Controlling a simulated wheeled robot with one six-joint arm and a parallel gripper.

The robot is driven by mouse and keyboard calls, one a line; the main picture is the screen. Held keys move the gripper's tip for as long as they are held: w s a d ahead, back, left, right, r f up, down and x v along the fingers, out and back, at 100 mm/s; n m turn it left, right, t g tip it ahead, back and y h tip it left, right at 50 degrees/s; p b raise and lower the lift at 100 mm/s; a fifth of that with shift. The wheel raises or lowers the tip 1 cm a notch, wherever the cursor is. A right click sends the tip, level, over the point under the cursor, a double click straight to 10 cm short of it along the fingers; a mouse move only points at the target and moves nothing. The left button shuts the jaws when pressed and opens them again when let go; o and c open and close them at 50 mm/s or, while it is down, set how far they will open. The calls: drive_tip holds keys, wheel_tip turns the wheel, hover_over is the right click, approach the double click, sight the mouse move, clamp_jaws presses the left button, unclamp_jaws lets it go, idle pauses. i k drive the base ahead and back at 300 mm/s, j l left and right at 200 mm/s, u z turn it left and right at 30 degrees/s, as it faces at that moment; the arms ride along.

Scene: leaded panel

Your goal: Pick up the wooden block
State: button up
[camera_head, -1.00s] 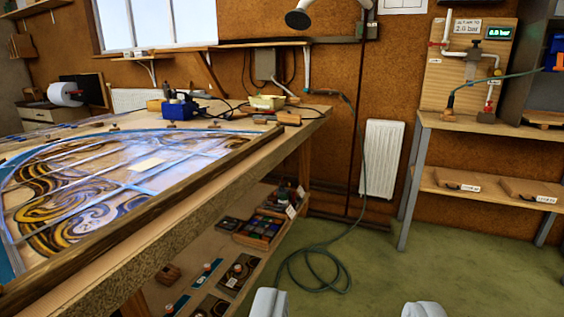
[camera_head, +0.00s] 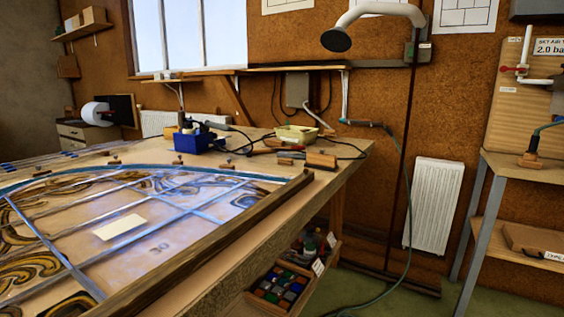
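A small wooden block (camera_head: 321,160) lies on the far right corner of the workbench (camera_head: 352,161), beyond the end of the dark wooden rail. A smaller wooden piece (camera_head: 285,162) lies just to its left. Which of them the task means, I cannot tell for sure. My gripper is not in view, and nothing touches the block.
The leaded panel (camera_head: 130,250) covers most of the bench, with a wooden rail (camera_head: 200,258) along its right edge. A blue box (camera_head: 194,141) and a cream tray (camera_head: 297,134) with cables stand behind the block. A hose (camera_head: 405,220) hangs right of the bench.

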sight(286, 161)
drive_tip(key=i+l+u, duration=0.25)
drive_tip(key=i+l, duration=0.3)
drive_tip(key=i, duration=0.2)
drive_tip(key=i+l+u, duration=0.3)
drive_tip(key=i+l, duration=0.4)
drive_tip(key=i+l+u, duration=0.25)
drive_tip(key=i+l, duration=0.35)
drive_tip(key=l, duration=0.3)
